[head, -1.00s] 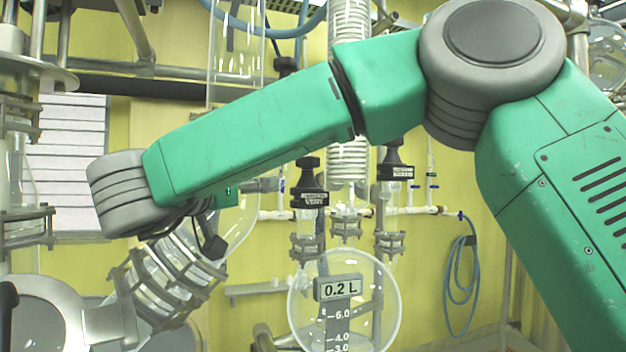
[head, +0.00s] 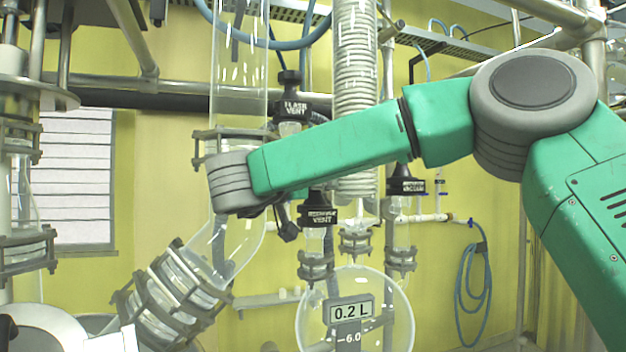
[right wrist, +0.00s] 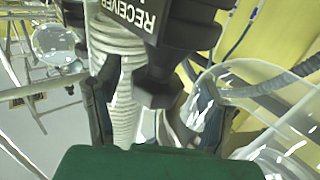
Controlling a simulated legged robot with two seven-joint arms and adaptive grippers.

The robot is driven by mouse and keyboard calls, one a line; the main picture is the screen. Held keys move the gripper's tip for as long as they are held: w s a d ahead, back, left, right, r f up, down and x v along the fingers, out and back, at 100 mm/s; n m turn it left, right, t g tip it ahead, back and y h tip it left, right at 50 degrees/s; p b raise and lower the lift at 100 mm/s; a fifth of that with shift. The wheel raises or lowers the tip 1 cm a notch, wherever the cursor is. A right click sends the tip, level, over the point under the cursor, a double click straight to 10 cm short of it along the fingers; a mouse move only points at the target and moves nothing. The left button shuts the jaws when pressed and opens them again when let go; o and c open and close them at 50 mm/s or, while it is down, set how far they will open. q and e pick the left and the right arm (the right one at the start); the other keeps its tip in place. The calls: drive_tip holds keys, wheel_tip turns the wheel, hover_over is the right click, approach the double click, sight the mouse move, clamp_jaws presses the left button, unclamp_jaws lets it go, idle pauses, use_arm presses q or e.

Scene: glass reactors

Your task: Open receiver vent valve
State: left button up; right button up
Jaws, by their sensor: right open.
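The receiver vent valve (head: 319,216) is a black valve with a "RECEIVER VENT" label, above the round glass receiver (head: 399,318) in the head view. My right arm crosses in front and covers its top. In the right wrist view, the valve's label (right wrist: 138,14) is upside down at the top, with its black faceted knob (right wrist: 158,90) below. My right gripper (right wrist: 152,112) is open, with one dark finger on each side of the knob; I cannot tell whether they touch it. In the head view this gripper is mostly hidden behind the forearm. My left gripper is not in view.
The flask vent valve (head: 291,106) is above the forearm, and another black valve (head: 405,186) is to the right. A coiled glass condenser (head: 357,80) stands between them. A clamped glass joint (head: 170,285) is at lower left. A blue hose (head: 473,285) hangs on the wall.

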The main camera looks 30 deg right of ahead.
drive_tip(key=shift+x, duration=1)
drive_tip(key=shift+s+a, duration=0.2)
drive_tip(key=shift+s, duration=0.05)
drive_tip(key=shift+a+r, duration=0.1)
drive_tip(key=shift+a, duration=0.5)
drive_tip(key=c, duration=0.4)
drive_tip(key=shift+a, duration=0.1)
drive_tip(key=c, duration=0.6)
drive_tip(key=shift+s+r, duration=0.1)
drive_tip(key=shift+s, duration=0.05)
drive_tip(key=shift+c, duration=0.9)
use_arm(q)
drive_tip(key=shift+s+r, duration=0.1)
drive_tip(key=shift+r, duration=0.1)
use_arm(e)
drive_tip(key=shift+d, duration=0.35)
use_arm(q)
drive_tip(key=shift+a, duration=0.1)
use_arm(e)
drive_tip(key=shift+t, duration=0.3)
